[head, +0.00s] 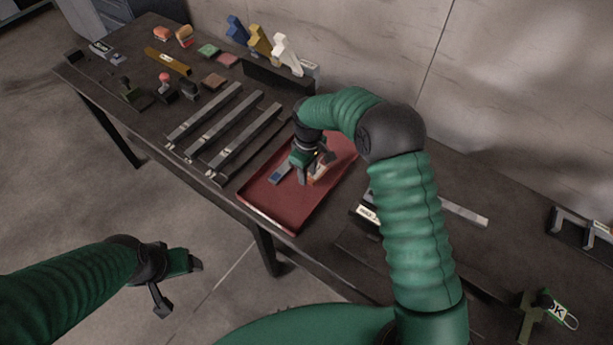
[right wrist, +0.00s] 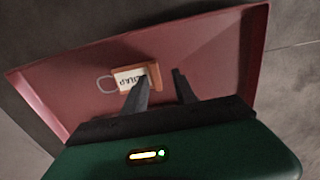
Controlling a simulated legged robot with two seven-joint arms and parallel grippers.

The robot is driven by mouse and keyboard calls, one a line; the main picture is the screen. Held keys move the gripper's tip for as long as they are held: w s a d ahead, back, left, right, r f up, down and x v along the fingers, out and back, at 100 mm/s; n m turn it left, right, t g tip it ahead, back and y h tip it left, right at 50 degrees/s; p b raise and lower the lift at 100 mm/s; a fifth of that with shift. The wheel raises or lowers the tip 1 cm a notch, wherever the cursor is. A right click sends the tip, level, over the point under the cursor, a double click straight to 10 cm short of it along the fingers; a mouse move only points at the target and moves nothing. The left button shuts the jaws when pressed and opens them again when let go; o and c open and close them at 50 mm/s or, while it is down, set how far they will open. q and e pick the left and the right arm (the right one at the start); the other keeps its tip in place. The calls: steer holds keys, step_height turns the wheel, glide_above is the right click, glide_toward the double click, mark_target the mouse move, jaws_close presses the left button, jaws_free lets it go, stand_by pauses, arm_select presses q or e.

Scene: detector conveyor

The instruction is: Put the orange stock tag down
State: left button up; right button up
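The orange stock tag (right wrist: 135,76) shows in the right wrist view over the floor of the red tray (right wrist: 215,50). It has a white label with dark, upside-down lettering and a wire loop at its left. My right gripper (right wrist: 162,75) has its fingers apart; the left finger overlaps the tag's edge. I cannot tell if they touch. In the head view the right gripper (head: 314,168) is low over the red tray (head: 268,212), and the tag (head: 319,171) shows partly beside its fingers. My left gripper (head: 180,285) is open and empty, off the table's front side.
A blue-grey piece (head: 280,175) shows at the tray's left part. Grey rails (head: 235,140) lie left of the tray. Stamps (head: 165,85), coloured pads and upright blue, yellow and white pieces (head: 286,54) stand farther back. A green holder with an OK tag (head: 555,310) is at the right.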

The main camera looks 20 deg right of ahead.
step_height(320, 180, up, 10)
steer(key=s, duration=0.1)
steer(key=s+d+m+t, duration=0.1)
steer(key=s+m, duration=0.2)
steer(key=s, duration=0.7)
steer(key=s+d+f+m+t, duration=0.1)
steer(key=s+m, duration=0.3)
steer(key=s, duration=0.7)
steer(key=shift+s+d+f+m+t, duration=0.15)
steer(key=shift+d+f+m+t, duration=0.15)
steer(key=shift+d, duration=0.3)
steer(key=shift+s, duration=0.1)
